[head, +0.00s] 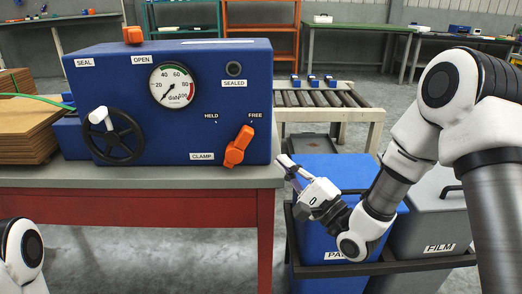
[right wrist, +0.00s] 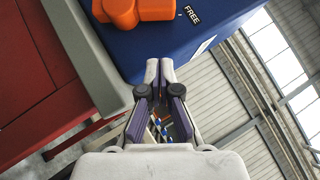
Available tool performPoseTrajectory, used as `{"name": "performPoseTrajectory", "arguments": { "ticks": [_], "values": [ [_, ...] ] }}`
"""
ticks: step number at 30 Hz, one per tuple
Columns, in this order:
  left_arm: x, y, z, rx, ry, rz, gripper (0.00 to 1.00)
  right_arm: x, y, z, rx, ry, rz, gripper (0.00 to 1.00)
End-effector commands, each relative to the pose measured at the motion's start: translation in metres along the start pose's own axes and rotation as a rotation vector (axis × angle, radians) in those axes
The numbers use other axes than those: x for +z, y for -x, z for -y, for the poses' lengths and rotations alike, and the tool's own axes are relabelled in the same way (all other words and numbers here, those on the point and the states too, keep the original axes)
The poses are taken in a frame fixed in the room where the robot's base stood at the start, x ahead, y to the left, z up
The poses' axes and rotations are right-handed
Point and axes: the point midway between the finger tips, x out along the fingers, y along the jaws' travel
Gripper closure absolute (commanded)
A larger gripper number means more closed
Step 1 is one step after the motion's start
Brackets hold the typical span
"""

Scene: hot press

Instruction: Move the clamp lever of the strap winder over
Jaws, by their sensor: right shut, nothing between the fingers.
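The strap winder is a blue box (head: 215,110) on the grey-topped red table in the head view. The lever also shows at the top of the right wrist view (right wrist: 135,10). My right gripper (head: 283,162) is shut and empty, just right of the lever and lower, apart from it. In the right wrist view its fingertips (right wrist: 159,66) are together below the lever. My left gripper is out of view.
A black handwheel (head: 113,137) and a gauge (head: 172,85) are on the winder's front. Brown boards (head: 28,130) lie at the left. Blue (head: 335,175) and grey (head: 425,205) bins stand right of the table. A roller conveyor (head: 320,98) is behind.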

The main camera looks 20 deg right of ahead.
Motion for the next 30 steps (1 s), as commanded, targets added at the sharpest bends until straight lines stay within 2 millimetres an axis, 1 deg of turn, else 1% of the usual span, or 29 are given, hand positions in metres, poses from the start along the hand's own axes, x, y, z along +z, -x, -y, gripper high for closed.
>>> {"name": "performPoseTrajectory", "arguments": {
  "ticks": [1, 4, 6, 9, 14, 23, 26, 30],
  "values": [
    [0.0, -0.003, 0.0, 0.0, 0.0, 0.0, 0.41, 0.002, -0.011, -0.001, -0.001, 0.005, 0.006, 1.0],
    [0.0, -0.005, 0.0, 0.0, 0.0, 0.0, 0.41, 0.001, -0.033, -0.001, -0.002, 0.004, 0.005, 1.0],
    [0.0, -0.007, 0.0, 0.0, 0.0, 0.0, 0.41, 0.011, -0.042, -0.001, 0.001, 0.004, 0.006, 1.0],
    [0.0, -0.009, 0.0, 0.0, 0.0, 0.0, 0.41, 0.021, -0.052, -0.001, 0.001, 0.003, 0.003, 1.0],
    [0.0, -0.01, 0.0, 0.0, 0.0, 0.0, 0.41, 0.028, -0.059, 0.0, -0.001, 0.0, 0.0, 1.0],
    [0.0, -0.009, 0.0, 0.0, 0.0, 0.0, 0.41, 0.028, -0.059, 0.001, -0.001, 0.0, -0.001, 1.0],
    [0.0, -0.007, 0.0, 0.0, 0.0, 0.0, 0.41, 0.028, -0.061, 0.002, 0.002, 0.003, -0.001, 1.0],
    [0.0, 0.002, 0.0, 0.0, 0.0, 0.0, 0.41, 0.026, -0.067, 0.004, 0.02, 0.02, -0.001, 1.0]
  ]
}}
